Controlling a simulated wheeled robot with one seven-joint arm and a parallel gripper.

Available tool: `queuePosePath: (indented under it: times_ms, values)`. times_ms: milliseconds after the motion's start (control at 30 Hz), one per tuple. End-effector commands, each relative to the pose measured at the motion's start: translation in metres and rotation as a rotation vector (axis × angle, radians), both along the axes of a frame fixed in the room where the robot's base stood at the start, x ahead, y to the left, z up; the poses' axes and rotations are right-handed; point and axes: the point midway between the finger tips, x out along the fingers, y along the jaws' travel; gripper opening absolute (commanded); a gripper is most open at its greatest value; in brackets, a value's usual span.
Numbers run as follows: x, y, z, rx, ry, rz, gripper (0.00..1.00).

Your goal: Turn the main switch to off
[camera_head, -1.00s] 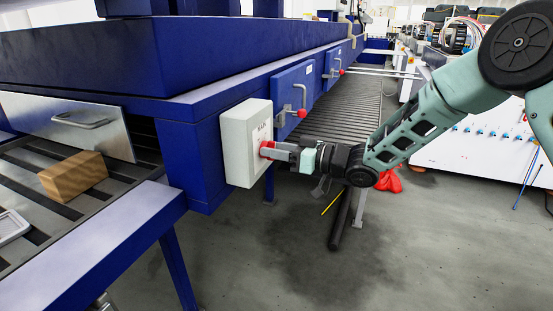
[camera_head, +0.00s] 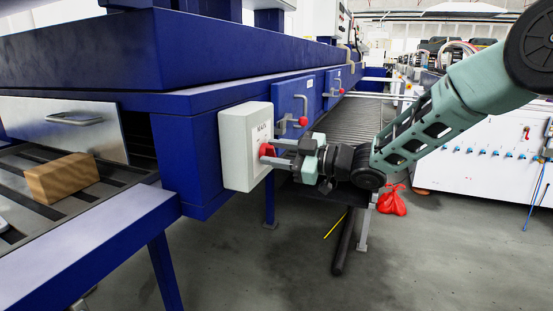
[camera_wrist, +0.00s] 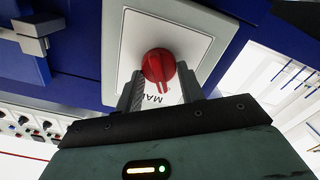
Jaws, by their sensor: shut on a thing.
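The main switch is a red rotary knob (camera_head: 266,150) on the front of a pale grey box (camera_head: 236,150) marked "MAIN", fixed to the blue machine frame. My gripper (camera_head: 280,152) reaches the knob from the right, with its fingers at the knob. In the wrist view the red knob (camera_wrist: 158,66) sits between the fingertips of my gripper (camera_wrist: 160,84), one finger on each side, and its handle is tilted. The jaws are closed on it. The lower part of the box's label is partly hidden by the fingers.
Blue doors (camera_head: 293,104) with handles and red knobs lie just beyond the box. A conveyor at left carries a wooden block (camera_head: 62,178). A white cabinet (camera_head: 470,150) stands at the right. The grey floor below is mostly open.

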Motion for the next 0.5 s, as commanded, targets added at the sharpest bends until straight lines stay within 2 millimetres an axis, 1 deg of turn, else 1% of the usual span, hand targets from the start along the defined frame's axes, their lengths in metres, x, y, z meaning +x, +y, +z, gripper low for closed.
queuePosePath:
  times_ms: [33, 467, 500]
  values:
    - [0.0000, -0.0008, -0.0029, -0.006, -0.004, -0.001, 0.15]
    - [-0.0002, -0.0008, -0.0020, -0.010, -0.014, 0.000, 0.16]
    - [-0.0002, -0.0008, -0.0020, -0.010, -0.014, 0.000, 0.41]
